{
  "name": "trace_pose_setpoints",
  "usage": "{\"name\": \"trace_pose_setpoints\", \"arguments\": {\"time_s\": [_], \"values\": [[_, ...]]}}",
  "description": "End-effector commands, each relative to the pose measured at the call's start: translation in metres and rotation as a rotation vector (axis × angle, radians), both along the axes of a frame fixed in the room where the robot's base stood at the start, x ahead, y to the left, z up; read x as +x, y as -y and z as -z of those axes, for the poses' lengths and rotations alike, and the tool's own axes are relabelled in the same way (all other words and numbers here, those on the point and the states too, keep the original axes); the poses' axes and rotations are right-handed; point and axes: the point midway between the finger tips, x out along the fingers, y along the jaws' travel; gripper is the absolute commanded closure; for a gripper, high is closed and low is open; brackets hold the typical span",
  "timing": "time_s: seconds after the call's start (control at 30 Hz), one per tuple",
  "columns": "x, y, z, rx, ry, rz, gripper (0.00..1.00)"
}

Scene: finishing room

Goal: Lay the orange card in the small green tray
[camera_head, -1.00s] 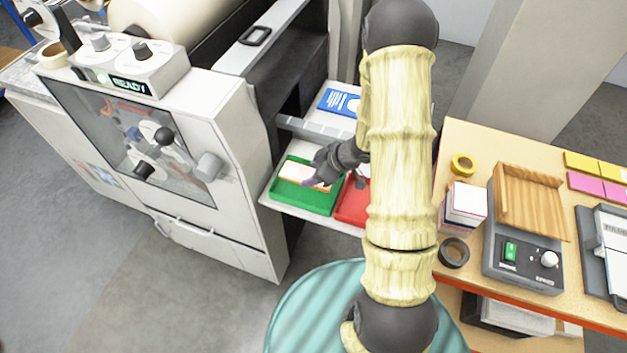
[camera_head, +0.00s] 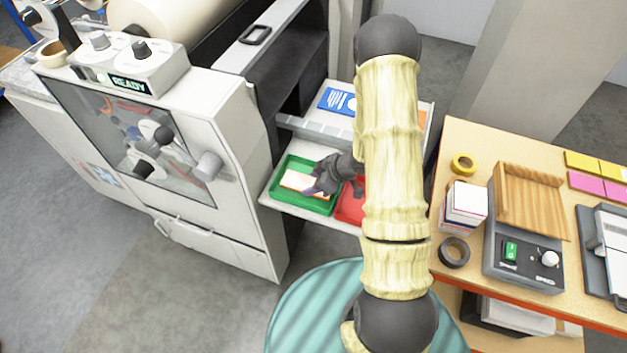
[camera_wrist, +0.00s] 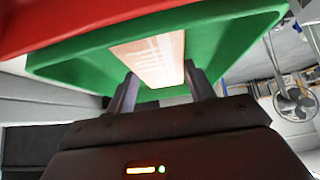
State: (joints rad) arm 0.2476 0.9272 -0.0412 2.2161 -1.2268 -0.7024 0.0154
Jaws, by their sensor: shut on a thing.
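The card (camera_head: 299,181), pale with an orange edge, is at the small green tray (camera_head: 284,193), within its rim as seen in the head view. My gripper (camera_head: 317,186) is shut on the card at the tray's right side. In the wrist view my two fingers (camera_wrist: 161,88) stand at either side of the near end of the card (camera_wrist: 150,55), with the green tray (camera_wrist: 232,42) beyond. Whether the card touches the tray floor I cannot tell.
A red tray (camera_head: 350,207) adjoins the green one, partly hidden by my arm. A blue card (camera_head: 337,101) lies on the shelf behind. The machine's white side panel (camera_head: 240,150) stands close left. A wooden-topped bench (camera_head: 470,135) with tapes and boxes is at right.

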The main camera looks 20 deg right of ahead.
Motion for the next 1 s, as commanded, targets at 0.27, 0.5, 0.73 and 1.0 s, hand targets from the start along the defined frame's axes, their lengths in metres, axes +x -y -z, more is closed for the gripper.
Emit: {"name": "trace_pose_setpoints", "arguments": {"time_s": [0.27,0.5,0.73,1.0], "values": [[0.0,0.0,0.002,0.0,0.0,0.0,0.25],[0.0,-0.001,0.0,0.0,0.0,-0.001,0.25],[-0.004,0.007,-0.017,-0.001,0.003,0.001,0.25],[-0.021,0.031,-0.055,-0.002,0.003,0.003,0.25]]}}
